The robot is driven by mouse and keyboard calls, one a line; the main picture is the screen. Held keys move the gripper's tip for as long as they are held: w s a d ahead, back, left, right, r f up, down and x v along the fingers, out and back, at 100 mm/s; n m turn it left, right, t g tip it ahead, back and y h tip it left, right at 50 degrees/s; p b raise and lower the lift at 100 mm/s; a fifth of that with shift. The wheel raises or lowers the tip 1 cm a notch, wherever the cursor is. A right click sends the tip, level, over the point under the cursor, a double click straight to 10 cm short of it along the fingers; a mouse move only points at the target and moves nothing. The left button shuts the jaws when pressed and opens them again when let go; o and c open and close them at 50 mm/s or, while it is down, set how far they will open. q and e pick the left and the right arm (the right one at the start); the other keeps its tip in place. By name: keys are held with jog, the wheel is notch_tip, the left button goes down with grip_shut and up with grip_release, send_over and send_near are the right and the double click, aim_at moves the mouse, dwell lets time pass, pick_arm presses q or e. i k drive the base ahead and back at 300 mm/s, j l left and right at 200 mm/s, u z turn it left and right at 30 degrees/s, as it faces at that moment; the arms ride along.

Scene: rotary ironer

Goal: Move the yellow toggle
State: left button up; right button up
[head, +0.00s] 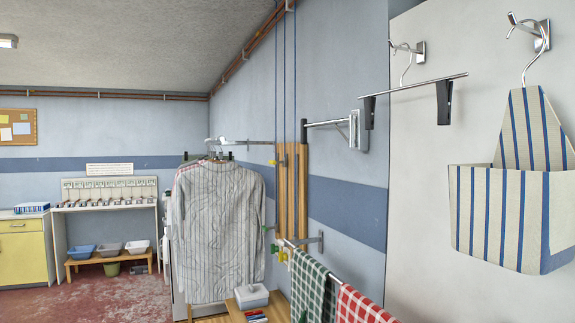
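Small yellow pieces show near the wall in the head view. One yellow piece (272,162) sits at the left edge of the upright wooden slats (291,195), near the hanging blue cords. Neither of my grippers is in view.
A striped shirt (218,235) hangs left of the slats. Green (308,288) and red (362,306) checked towels hang on the rail in front. Red floor (110,300) is open at left.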

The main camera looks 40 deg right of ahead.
aim_at(271, 163)
jog(key=z, duration=1.15)
jog(key=i+j+z, duration=0.3)
jog(key=i, duration=0.45)
jog(key=i+j+z, duration=0.3)
jog(key=i+j, duration=0.35)
